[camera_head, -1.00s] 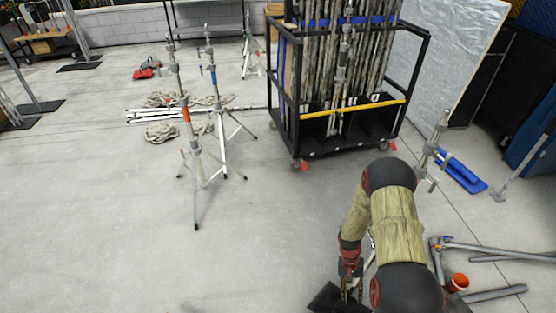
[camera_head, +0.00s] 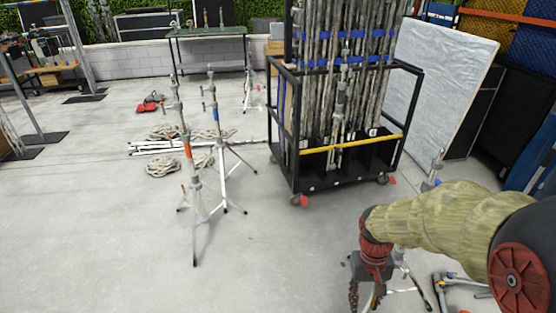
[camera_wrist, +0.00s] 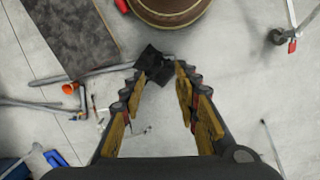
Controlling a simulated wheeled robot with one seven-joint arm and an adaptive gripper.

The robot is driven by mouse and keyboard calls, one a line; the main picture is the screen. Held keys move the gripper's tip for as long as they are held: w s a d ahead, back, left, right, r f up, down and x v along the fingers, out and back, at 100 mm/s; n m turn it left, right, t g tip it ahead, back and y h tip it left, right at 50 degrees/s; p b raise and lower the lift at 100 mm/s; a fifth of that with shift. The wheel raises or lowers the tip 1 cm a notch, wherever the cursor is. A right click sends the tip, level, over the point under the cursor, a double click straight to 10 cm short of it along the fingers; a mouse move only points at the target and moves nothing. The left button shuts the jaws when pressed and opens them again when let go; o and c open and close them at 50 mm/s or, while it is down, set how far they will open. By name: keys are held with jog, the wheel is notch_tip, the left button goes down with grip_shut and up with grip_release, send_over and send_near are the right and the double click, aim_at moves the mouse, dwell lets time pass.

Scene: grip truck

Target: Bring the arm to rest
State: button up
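My gripper (camera_wrist: 158,105) points down at the grey concrete floor in the wrist view. Its two yellow-padded fingers stand well apart, with nothing held between them. In the head view my gripper (camera_head: 366,298) is at the lower right, below the red wrist joint, and its tips are cut off by the bottom edge. My arm reaches in from the right edge. A small dark square piece (camera_wrist: 154,64) lies beyond the fingertips in the wrist view.
A black wheeled cart (camera_head: 342,180) of poles stands behind my arm. Light stands (camera_head: 217,130) are at centre left. Pipes (camera_head: 459,288) lie at the lower right, also in the wrist view with an orange piece (camera_wrist: 70,88). Floor at lower left is clear.

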jog(key=s+a+r+t+p, duration=0.1)
jog(key=s+a+r+t, duration=0.1)
jog(key=r, duration=1)
jog(key=s+a+r+t+p, duration=0.2)
jog(key=s+r+t, duration=0.3)
jog(key=r, duration=0.7)
jog(key=shift+s+n+y, duration=0.3)
jog(key=shift+s, duration=0.9)
